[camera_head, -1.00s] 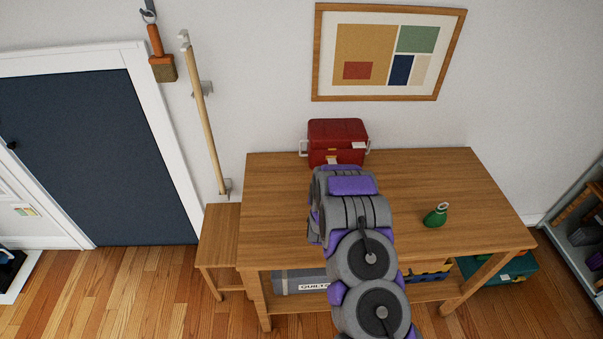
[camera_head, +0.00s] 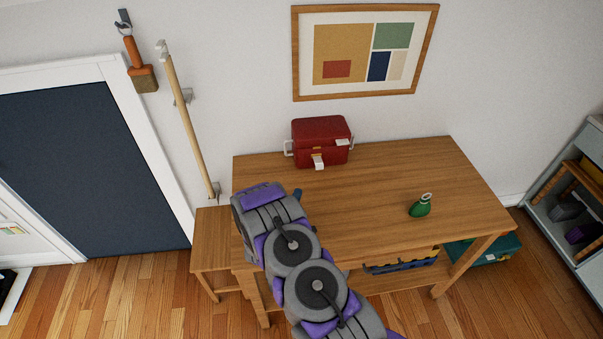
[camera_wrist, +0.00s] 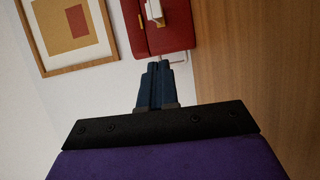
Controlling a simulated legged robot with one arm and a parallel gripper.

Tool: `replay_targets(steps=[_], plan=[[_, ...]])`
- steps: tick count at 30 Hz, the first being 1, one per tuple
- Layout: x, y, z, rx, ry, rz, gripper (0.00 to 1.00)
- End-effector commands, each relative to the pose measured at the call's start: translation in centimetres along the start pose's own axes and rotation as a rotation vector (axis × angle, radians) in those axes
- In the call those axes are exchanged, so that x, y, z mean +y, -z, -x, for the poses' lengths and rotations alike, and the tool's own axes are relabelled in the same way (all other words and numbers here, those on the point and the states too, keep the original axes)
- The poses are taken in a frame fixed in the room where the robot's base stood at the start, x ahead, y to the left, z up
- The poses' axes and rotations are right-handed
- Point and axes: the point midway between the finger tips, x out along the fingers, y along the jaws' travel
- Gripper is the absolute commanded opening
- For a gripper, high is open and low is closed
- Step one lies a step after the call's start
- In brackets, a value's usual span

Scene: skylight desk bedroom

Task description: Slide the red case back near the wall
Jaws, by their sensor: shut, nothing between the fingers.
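The red case (camera_head: 322,132) stands upright at the back edge of the wooden desk (camera_head: 390,190), towards its left end and close to the wall. In the wrist view, the red case (camera_wrist: 177,35) is just beyond my gripper (camera_wrist: 160,66). Its two dark blue fingers are together and empty, with the tips by the case's side handle. I cannot tell whether they touch it. In the head view, my arm reaches over the desk's front left, and the gripper is mostly hidden behind it.
A lower side table (camera_head: 212,240) adjoins the desk's left. A framed picture (camera_head: 300,60) hangs above, and a wooden pole (camera_head: 188,130) is on the wall. The desk's middle is clear.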

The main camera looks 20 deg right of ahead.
Motion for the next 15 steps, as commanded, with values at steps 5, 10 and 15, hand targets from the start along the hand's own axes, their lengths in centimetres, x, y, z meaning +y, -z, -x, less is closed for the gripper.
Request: replay_targets(steps=[5, 10, 15], plan=[[0.0, 0.3, -0.5, -0.006, -0.009, 0.033, 0.0], [0.0, 0.4, -3.1, -0.007, -0.01, 0.03, 0.0], [0.0, 0.2, -6.6, -0.008, -0.009, 0.028, 0.0]])
